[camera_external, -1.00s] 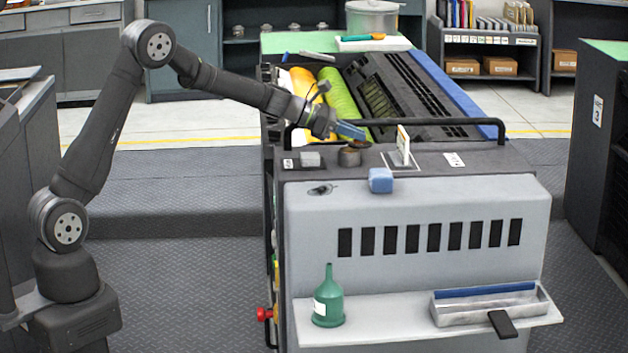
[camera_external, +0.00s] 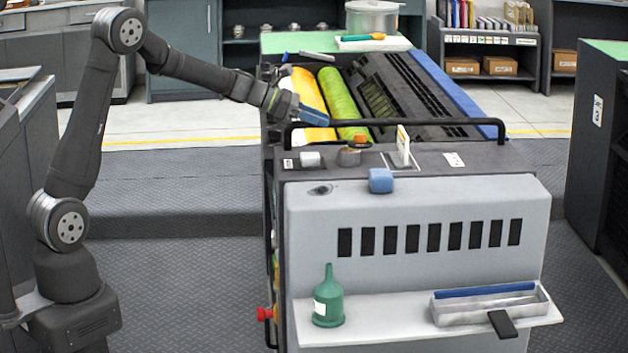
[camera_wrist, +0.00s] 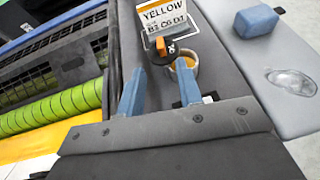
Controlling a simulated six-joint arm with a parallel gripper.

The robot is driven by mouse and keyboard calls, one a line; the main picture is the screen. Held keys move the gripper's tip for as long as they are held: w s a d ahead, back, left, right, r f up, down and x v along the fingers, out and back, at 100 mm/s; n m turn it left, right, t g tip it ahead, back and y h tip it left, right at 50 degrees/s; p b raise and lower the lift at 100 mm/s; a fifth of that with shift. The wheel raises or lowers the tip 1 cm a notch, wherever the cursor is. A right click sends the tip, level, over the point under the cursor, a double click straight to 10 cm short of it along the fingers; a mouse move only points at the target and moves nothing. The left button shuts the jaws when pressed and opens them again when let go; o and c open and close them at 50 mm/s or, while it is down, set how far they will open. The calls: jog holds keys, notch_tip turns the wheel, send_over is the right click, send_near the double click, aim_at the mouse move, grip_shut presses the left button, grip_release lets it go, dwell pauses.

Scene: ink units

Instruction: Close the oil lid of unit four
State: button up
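The oil cup (camera_external: 349,157) is a small round metal pot on the dark top ledge of the press unit. Its dark lid with an orange tab (camera_external: 360,140) is at the cup's rear right edge. In the wrist view the lid (camera_wrist: 161,50) stands beside the cup's rim, and the cup (camera_wrist: 190,70) shows its yellowish inside, so the lid looks open. My gripper (camera_external: 314,115) has blue fingers and is above and left of the cup, apart from it. In the wrist view the fingers (camera_wrist: 160,90) are apart with nothing between them.
A black rail (camera_external: 395,122) runs behind the cup. A white card (camera_external: 403,145) reading "YELLOW" stands right of it, and a whitish block (camera_external: 310,159) sits left. A blue block (camera_external: 381,180) lies in front. Yellow and green rollers (camera_external: 342,104) are behind the rail.

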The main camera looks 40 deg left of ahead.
jog(key=v, duration=0.8)
